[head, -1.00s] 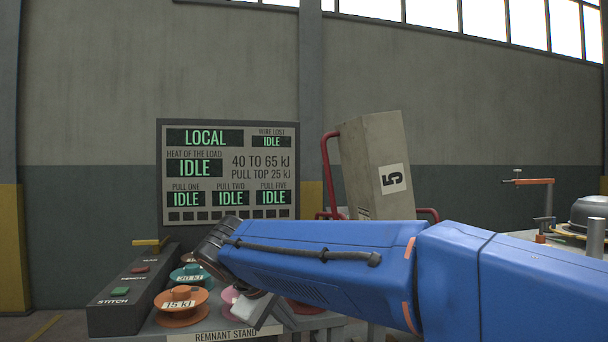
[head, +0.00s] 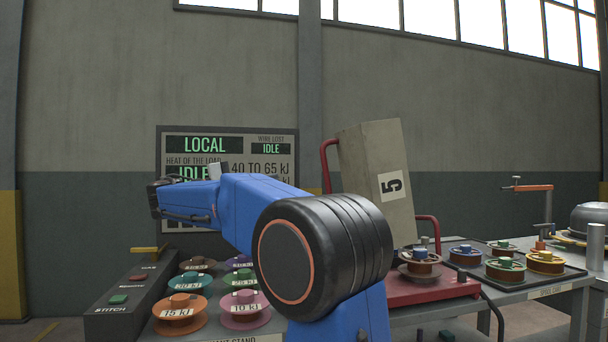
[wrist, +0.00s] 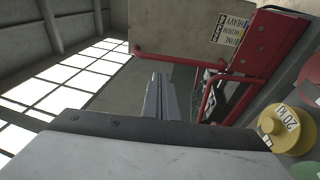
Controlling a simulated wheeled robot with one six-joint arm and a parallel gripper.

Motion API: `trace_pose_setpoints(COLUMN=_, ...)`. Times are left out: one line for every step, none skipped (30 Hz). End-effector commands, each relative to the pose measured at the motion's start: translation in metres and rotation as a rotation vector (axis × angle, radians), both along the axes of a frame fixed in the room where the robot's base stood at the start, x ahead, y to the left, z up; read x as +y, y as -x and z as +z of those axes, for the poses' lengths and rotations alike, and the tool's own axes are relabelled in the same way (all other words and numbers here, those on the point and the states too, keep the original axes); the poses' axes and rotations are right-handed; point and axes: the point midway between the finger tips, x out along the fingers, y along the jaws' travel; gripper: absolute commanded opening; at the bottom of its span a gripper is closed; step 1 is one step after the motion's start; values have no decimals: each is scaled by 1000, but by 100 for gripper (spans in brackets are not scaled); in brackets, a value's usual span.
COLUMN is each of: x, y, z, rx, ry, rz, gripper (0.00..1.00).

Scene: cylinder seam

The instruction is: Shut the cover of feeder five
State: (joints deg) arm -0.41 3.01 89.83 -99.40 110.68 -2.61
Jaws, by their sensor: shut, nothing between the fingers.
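The cover of feeder five (head: 372,170) is a tall grey-beige box marked 5. It stands raised and tilted above the red feeder base (head: 425,290), with red tube handles at its sides. In the wrist view a beige panel (wrist: 175,30), apparently the cover, shows at the top beside red tubing. My gripper (wrist: 160,95) is shut and empty, its grey fingers pointing toward the feeder with a gap visible before the tubing. In the head view my forearm reaches left in front of the display, and the fingers are mostly hidden.
A remnant stand with several labelled spools (head: 180,312) is at the lower left, beside a dark button box (head: 115,305). More spools (head: 545,262) lie on a bench tray at right. A display board (head: 270,150) stands behind my arm.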

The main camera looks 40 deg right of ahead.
Motion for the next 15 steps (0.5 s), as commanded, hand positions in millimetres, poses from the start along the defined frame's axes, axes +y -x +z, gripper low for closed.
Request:
trace_pose_setpoints(x=-2, y=1, z=1, rx=-1, ry=2, rz=-3, gripper=0)
trace_pose_setpoints(x=-4, y=2, z=2, rx=-1, ry=3, rz=-4, gripper=0)
trace_pose_setpoints(x=-8, y=3, z=2, rx=-1, ry=3, rz=-4, gripper=0)
trace_pose_setpoints(x=-11, y=4, z=3, rx=-1, ry=3, rz=-4, gripper=0)
trace_pose_setpoints(x=-14, y=6, z=3, rx=-1, ry=2, rz=-3, gripper=0)
trace_pose_setpoints(x=-20, y=8, z=4, rx=-1, ry=2, rz=-4, gripper=0)
trace_pose_setpoints(x=-24, y=10, z=5, rx=-1, ry=2, rz=-5, gripper=0)
trace_pose_setpoints(x=-29, y=11, z=6, rx=-1, ry=2, rz=-5, gripper=0)
trace_pose_setpoints(x=-36, y=13, z=7, rx=0, ry=1, rz=-4, gripper=0)
trace_pose_setpoints(x=-41, y=16, z=8, rx=0, ry=1, rz=-5, gripper=0)
trace_pose_setpoints(x=-46, y=18, z=9, rx=0, ry=1, rz=-5, gripper=0)
trace_pose_setpoints(x=-52, y=20, z=10, rx=0, ry=1, rz=-4, gripper=0)
trace_pose_setpoints(x=-57, y=22, z=11, rx=0, ry=1, rz=-4, gripper=0)
trace_pose_setpoints(x=-62, y=23, z=12, rx=-1, ry=0, rz=-4, gripper=0)
trace_pose_setpoints(x=-68, y=26, z=13, rx=0, ry=0, rz=-3, gripper=0)
